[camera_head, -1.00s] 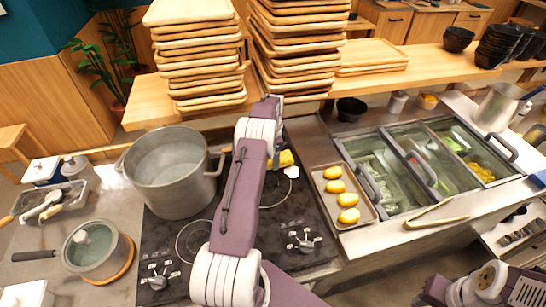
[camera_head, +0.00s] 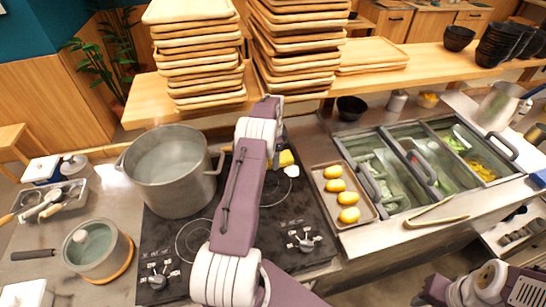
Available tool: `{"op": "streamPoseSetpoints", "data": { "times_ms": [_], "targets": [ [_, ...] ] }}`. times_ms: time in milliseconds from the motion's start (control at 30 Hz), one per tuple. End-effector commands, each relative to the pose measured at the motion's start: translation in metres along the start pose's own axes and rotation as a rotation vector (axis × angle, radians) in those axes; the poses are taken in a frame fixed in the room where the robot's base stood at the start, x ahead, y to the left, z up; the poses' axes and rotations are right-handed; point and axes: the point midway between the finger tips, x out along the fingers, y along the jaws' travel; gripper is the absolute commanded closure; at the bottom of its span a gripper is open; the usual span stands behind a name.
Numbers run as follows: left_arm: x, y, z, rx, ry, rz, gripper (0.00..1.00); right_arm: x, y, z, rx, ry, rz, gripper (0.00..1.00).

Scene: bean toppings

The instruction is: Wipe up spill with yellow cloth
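The yellow cloth (camera_head: 286,159) shows as a small patch on the far right part of the black stove top, just right of my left arm. The rest of it is hidden behind the arm. My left arm reaches up over the middle of the stove and bends down at its far end. Its gripper is mostly hidden behind the arm links, close to the cloth, and I cannot see whether its fingers hold it. A small whitish patch (camera_head: 292,171) beside the cloth may be the spill. Only links of my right arm show at the bottom right; its gripper is out of view.
A large steel pot (camera_head: 170,172) stands on the stove's left part. A tray (camera_head: 325,188) with several yellow items lies right of the stove, beside topping bins (camera_head: 400,205) and tongs (camera_head: 436,221). Tall stacks of wooden trays (camera_head: 199,60) stand on the shelf behind.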

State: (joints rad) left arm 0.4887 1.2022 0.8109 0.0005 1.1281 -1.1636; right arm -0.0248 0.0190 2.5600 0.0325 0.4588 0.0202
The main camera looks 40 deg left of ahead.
Motion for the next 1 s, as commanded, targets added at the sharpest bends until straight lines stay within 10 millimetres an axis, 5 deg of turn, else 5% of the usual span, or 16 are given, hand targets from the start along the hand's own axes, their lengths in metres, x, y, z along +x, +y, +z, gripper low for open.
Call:
{"op": "streamPoseSetpoints", "data": {
  "times_ms": [367,1000],
  "targets": [
    [0.003,0.001,0.0,0.0,0.0,0.0,0.86,0.001,0.0,0.0,0.0,0.0,0.0,0.64],
    [0.003,0.05,0.0,0.0,0.0,0.0,0.86,-0.007,0.0,-0.001,0.0,0.0,0.0,0.64]
  ]
}}
